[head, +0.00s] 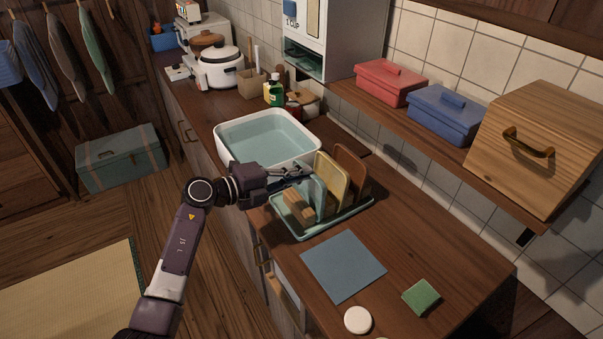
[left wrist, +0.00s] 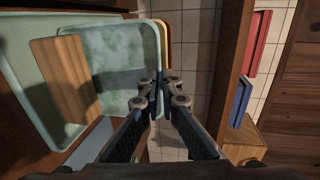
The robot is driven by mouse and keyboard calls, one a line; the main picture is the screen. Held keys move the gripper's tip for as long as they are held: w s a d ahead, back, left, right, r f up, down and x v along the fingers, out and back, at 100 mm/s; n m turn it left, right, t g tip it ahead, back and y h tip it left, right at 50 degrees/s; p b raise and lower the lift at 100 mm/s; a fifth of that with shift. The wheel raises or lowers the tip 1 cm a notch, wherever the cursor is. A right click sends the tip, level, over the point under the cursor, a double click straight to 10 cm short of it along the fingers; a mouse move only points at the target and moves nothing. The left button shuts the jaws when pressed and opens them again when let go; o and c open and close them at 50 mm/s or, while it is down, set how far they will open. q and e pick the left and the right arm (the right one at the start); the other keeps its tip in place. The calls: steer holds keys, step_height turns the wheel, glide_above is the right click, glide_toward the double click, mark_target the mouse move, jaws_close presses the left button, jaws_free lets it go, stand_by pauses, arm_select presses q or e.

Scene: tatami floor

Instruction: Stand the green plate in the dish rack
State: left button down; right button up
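The green plate (head: 319,193) is pale and marbled. It stands on edge in the dish rack (head: 345,226), between a light wooden slab (head: 298,206) and a yellow board (head: 333,177). My left gripper (head: 306,171) is at its upper edge, reaching in from the left. In the left wrist view the plate (left wrist: 122,66) is upright, and its edge runs between the fingertips of my left gripper (left wrist: 164,82), which look closed on it. The plate's bottom contact with the rack is hidden. My right gripper is not in view.
A brown board (head: 352,160) stands at the rack's back. A white water-filled basin (head: 232,152) is beside the rack. A blue mat (head: 343,266), a green sponge (head: 421,296) and a white disc (head: 357,320) lie in front. A shelf with boxes overhangs at right.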

arm_select(q)
steer(key=shift+f, duration=0.25)
stand_by(0.3)
steer(key=c, duration=2.1)
jaws_free()
steer(key=shift+f, duration=0.1)
steer(key=v, duration=1.2)
